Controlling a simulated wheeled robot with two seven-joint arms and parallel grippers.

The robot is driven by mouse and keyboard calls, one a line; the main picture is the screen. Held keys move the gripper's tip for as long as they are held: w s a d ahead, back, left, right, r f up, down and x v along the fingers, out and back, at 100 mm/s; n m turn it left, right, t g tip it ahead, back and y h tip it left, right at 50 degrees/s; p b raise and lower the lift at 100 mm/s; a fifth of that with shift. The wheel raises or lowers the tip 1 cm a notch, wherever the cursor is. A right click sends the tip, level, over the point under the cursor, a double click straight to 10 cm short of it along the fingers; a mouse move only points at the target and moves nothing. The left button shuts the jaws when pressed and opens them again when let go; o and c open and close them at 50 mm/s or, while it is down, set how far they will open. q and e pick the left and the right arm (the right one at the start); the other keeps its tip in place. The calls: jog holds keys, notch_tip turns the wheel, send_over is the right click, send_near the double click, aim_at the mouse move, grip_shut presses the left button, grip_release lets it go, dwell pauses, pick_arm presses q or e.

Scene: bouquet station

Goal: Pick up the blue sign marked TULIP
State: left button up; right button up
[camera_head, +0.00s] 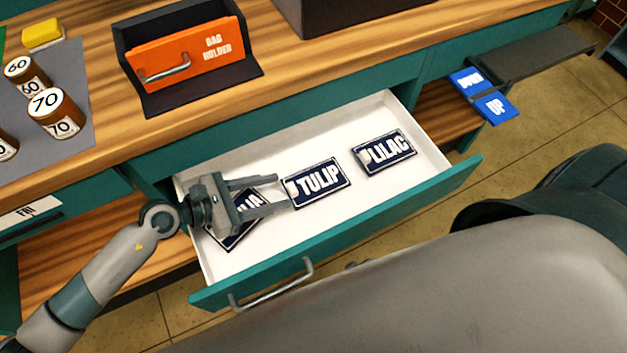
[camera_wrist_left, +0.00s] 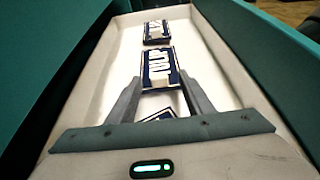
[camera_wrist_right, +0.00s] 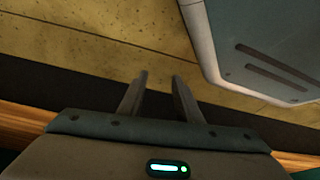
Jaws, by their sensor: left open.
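The dark blue sign reading TULIP (camera_head: 321,183) lies in the middle of the open white drawer, with a pale tab at its left end. My left gripper (camera_head: 285,194) is inside the drawer, open, its fingertips just left of the sign's tabbed end. In the left wrist view, the TULIP sign (camera_wrist_left: 159,58) is straight ahead, its tab between or just beyond the fingertips (camera_wrist_left: 160,78). I cannot tell whether they touch it. My right gripper (camera_wrist_right: 160,75) is open and empty over the floor, away from the drawer.
A LILAC sign (camera_head: 385,152) lies right of TULIP. Another dark sign (camera_head: 228,236) lies partly under my left gripper, its word partly hidden. The teal drawer front (camera_head: 350,235) and white side walls surround them. An orange bag holder (camera_head: 185,58) stands on the counter. Blue pedals or plates (camera_head: 495,107) sit right.

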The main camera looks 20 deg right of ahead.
aim_at(292, 187)
pick_arm(q)
jog(key=x, duration=0.3)
jog(key=shift+w+d+f, duration=0.15)
jog(key=shift+d+f, duration=0.15)
pick_arm(e)
jog(key=shift+w+a+t, duration=0.3)
jog(key=shift+a, duration=0.4)
jog(key=shift+r, duration=0.1)
